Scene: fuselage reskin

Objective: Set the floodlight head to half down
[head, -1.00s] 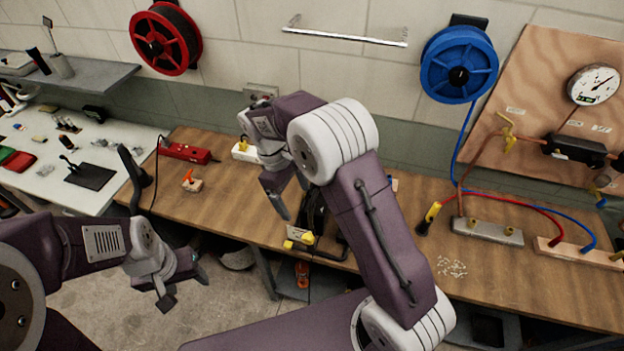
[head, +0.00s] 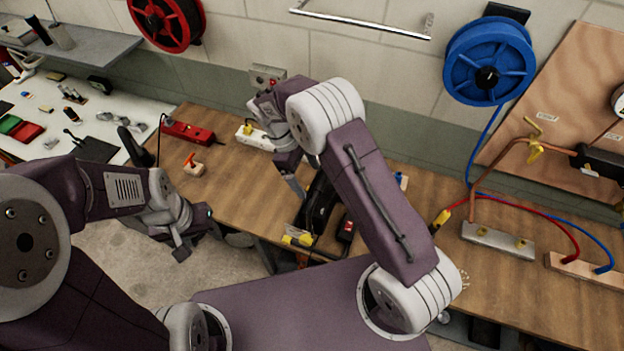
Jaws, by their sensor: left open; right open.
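The floodlight, as far as I can tell, is the black fixture (head: 318,205) with yellow parts (head: 298,240) at the front edge of the wooden bench. My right forearm covers part of it, and the tilt of its head cannot be made out. My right gripper (head: 290,175) is open, pointing down above the bench just left of and behind the black fixture, seemingly apart from it. My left gripper (head: 195,238) is open and empty, low in front of the bench edge, left of the fixture.
The wooden bench (head: 235,190) holds a red power strip (head: 187,133), a white strip (head: 255,138), an orange-handled block (head: 193,165) and a yellow-black tool (head: 440,220). Pipe blocks and red and blue hoses lie at right. The bench left of the fixture is mostly clear.

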